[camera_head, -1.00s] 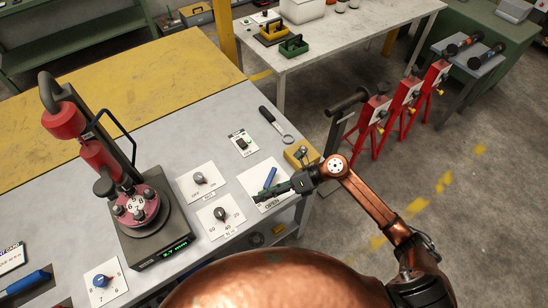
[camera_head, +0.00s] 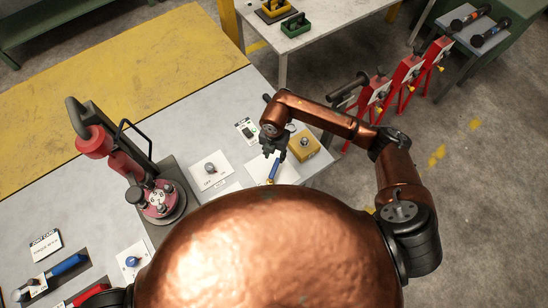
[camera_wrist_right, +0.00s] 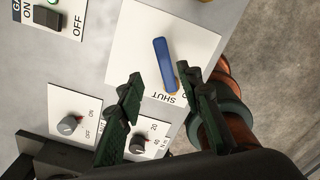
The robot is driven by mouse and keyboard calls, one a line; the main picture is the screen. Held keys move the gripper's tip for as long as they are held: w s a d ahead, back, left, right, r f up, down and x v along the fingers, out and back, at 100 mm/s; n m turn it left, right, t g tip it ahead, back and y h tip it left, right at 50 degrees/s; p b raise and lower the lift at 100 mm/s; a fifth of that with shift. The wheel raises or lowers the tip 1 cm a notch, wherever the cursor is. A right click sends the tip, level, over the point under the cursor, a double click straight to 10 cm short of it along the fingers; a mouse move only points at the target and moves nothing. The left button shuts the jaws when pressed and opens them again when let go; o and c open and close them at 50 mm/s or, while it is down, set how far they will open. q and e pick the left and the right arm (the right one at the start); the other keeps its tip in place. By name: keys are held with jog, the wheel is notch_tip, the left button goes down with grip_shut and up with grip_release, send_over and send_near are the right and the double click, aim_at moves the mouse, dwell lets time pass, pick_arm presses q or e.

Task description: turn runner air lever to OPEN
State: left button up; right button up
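The runner air lever is a blue handle (camera_wrist_right: 165,63) on a white plate (camera_wrist_right: 126,50) at the table's edge. My right gripper (camera_head: 274,148) is over the plate, beside the lever's far end. In the wrist view the right gripper (camera_wrist_right: 178,76) is open, with the lever between and beyond its fingers; contact is not visible. My left gripper is out of view.
A yellow block with a knob (camera_head: 304,145) stands close right of the gripper. A switch card (camera_head: 246,130) and a knob card (camera_head: 210,169) are to the left. A red press-like device (camera_head: 125,165) stands further left. Open floor lies beyond the table's right edge.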

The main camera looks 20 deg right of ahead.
aim_at(276, 165)
jog(key=f, duration=0.4)
jog(key=f+p, duration=0.1)
jog(key=f, duration=0.1)
jog(key=shift+s+d+f, duration=0.1)
jog(key=shift+s+d, duration=0.1)
jog(key=shift+d, duration=0.15)
jog(key=shift+f, duration=0.5)
grip_shut()
